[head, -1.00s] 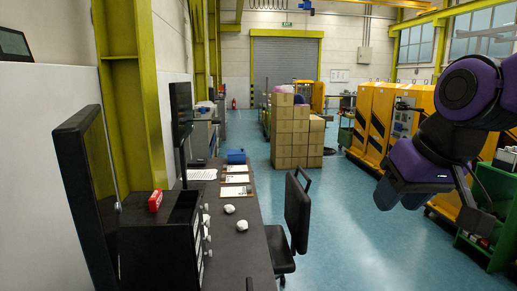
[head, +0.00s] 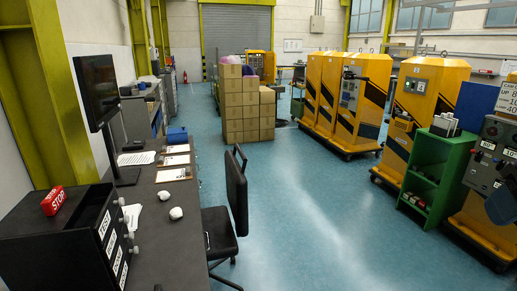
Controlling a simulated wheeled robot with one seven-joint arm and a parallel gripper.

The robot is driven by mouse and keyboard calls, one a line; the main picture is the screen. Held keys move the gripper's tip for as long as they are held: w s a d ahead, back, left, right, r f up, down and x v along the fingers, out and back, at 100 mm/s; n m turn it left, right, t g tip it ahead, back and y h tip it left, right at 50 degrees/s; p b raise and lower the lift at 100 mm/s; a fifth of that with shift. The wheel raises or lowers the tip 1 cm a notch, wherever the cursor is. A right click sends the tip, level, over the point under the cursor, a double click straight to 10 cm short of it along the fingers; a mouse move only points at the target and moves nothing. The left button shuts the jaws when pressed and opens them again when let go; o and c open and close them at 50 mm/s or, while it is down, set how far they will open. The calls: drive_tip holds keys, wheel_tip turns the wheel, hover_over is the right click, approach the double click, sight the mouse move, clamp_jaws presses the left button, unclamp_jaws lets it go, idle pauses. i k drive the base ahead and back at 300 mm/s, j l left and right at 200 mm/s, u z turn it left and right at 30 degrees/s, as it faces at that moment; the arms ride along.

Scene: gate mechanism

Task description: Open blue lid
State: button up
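No blue lid can be made out for certain. A small blue box (head: 176,135) sits on the long dark desk, near its far end; whether its top is a separate lid is too small to tell. A dark blue flat panel (head: 478,106) stands upright at the right, behind the green shelf and beside the yellow machine with the gauges. My gripper is not in view. A dark rounded shape (head: 502,205) at the right edge, in front of that machine, is cut off and cannot be identified.
The dark desk (head: 170,235) runs along the left, with a monitor (head: 97,90), a black drawer unit (head: 80,235) and a red STOP block (head: 53,200). A black chair (head: 235,190) stands beside it. Stacked cartons (head: 242,105), yellow cabinets (head: 360,95) and a green shelf (head: 432,170) border clear blue floor (head: 300,210).

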sight(183, 130)
drive_tip(key=i+l, duration=0.15)
drive_tip(key=l, duration=0.15)
drive_tip(key=i+l+u, duration=0.1)
drive_tip(key=i+l, duration=0.25)
drive_tip(key=l, duration=0.25)
drive_tip(key=i+l+u, duration=0.1)
drive_tip(key=l, duration=0.25)
drive_tip(key=i+z, duration=0.35)
drive_tip(key=i, duration=1.35)
drive_tip(key=i+u, duration=0.25)
drive_tip(key=i, duration=0.35)
drive_tip(key=i+u, duration=0.25)
drive_tip(key=i, duration=0.35)
drive_tip(key=i+l+u, duration=0.25)
drive_tip(key=i, duration=0.35)
drive_tip(key=i+u, duration=0.15)
drive_tip(key=i, duration=0.7)
drive_tip(key=i+l+u, duration=0.15)
drive_tip(key=i, duration=0.65)
drive_tip(key=i+j+u, duration=0.15)
drive_tip(key=i+u, duration=0.9)
drive_tip(key=u, duration=0.15)
drive_tip(key=i+j+u, duration=0.4)
drive_tip(key=i, duration=0.25)
drive_tip(key=l, duration=0.1)
